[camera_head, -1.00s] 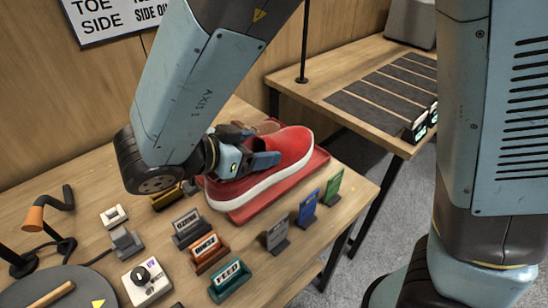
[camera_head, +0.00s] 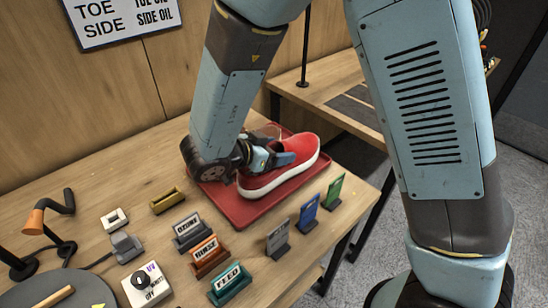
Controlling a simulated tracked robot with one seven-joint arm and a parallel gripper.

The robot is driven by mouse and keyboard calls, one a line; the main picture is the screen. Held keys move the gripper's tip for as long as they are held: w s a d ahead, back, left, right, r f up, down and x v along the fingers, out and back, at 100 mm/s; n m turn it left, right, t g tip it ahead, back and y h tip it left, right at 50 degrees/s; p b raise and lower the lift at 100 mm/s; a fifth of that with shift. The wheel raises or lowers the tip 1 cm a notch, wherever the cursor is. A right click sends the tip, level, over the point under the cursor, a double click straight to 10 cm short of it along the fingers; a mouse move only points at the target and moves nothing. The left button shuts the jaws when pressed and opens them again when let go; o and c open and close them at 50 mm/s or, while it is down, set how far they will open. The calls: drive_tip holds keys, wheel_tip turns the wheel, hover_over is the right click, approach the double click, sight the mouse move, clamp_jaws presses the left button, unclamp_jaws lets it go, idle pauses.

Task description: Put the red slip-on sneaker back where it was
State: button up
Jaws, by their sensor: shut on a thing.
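The red slip-on sneaker (camera_head: 300,150) with a white sole is at the right part of the red tray (camera_head: 222,207), toe to the upper right. My gripper (camera_head: 284,159) is shut on the sneaker at its opening, from the left. The sole is over the tray or touching it; I cannot tell whether it rests there. A brownish-red item behind the gripper on the tray is mostly hidden by my arm.
Blue (camera_head: 308,214), green (camera_head: 334,191) and grey (camera_head: 278,240) upright cards stand right of the tray. Labelled blocks, including FEED (camera_head: 230,284), stand in front. An orange lamp (camera_head: 36,220) is at left. A second table (camera_head: 325,85) is behind.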

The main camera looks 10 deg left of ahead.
sight(241, 172)
wheel_tip(241, 172, down, 3)
drive_tip(key=shift+r, duration=0.1)
drive_tip(key=o, duration=1.7)
drive_tip(key=shift+s, duration=0.1)
drive_tip(key=shift+a+r, duration=0.1)
drive_tip(key=v, duration=1.1)
drive_tip(key=shift+s+a+r, duration=0.2)
drive_tip(key=shift+s+a, duration=0.05)
drive_tip(key=shift+s, duration=0.05)
